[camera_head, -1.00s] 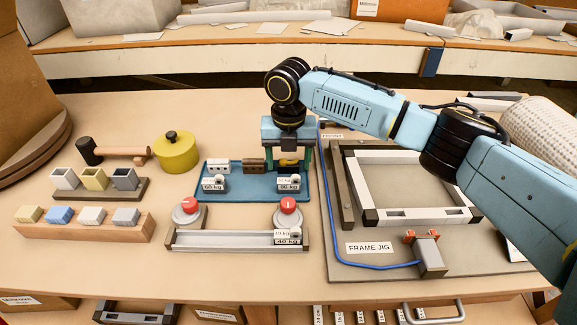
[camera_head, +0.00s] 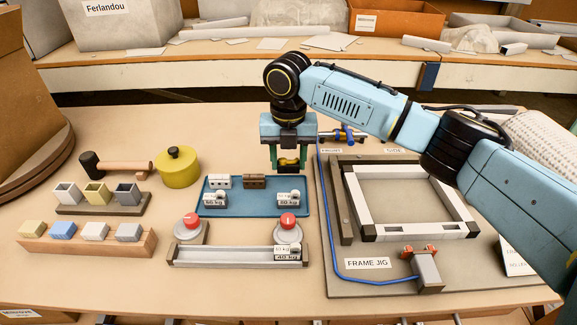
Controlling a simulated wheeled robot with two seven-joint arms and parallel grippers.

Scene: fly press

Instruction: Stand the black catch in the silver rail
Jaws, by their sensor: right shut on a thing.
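My right gripper (camera_head: 289,160) hangs above the back right of the blue tray (camera_head: 240,204), fingers pointing down. It is shut on a small dark piece with a yellow part, which looks like the black catch (camera_head: 289,163); the fingers partly hide it. The silver rail (camera_head: 225,258) lies at the front of the table, left to right, with dark end blocks. A piece with 10 kg and 40 kg labels (camera_head: 288,252) stands at its right end. My left gripper is not in view.
A white block (camera_head: 219,181), a brown block (camera_head: 254,181) and pieces labelled in kg sit in the tray. Two red buttons (camera_head: 190,220) (camera_head: 288,221) stand between tray and rail. The frame jig (camera_head: 368,263) is at right, a yellow pot (camera_head: 178,168) at left.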

